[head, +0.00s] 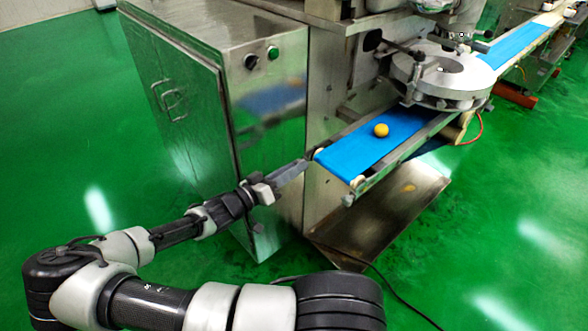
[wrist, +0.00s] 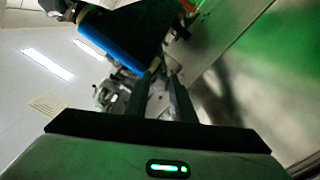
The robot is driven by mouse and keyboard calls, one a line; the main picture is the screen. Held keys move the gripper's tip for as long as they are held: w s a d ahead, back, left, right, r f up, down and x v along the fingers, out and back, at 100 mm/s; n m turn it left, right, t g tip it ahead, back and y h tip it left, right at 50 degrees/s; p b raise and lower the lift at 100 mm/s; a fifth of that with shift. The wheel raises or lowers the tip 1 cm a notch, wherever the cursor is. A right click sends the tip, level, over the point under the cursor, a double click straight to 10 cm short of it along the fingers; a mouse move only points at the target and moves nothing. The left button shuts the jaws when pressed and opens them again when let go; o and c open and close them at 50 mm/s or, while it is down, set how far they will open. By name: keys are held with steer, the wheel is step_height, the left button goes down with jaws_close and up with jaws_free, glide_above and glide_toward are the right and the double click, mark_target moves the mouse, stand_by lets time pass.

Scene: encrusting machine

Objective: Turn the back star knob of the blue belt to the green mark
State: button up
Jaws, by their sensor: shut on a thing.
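The blue belt (head: 362,148) runs from the machine toward me in the head view, and its blue edge shows in the wrist view (wrist: 110,45). My gripper (head: 305,163) reaches the belt's near left corner, beside the machine's steel cabinet. Its two fingers (wrist: 164,76) point at the belt end in the wrist view, shut on the back star knob at that corner. The knob is small and mostly hidden by the fingers; I cannot tell its angle. I cannot make out a green mark in either view.
A yellow ball (head: 381,130) lies on the belt. The steel cabinet (head: 200,110) stands close left of my gripper. A steel tray (head: 385,220) is below the belt, and a dark cable (head: 375,268) runs along the floor. The green floor at left is clear.

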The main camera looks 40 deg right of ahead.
steer(key=shift+f, duration=0.1)
stand_by(0.3)
steer(key=o, duration=1.1)
steer(key=shift+c, duration=0.2)
steer(key=shift+a, duration=0.1)
steer(key=s+a+p, duration=0.1)
steer(key=a, duration=1.6)
steer(key=shift+s+a+p, duration=0.15)
steer(key=shift+s+p, duration=0.05)
steer(key=shift+p, duration=0.2)
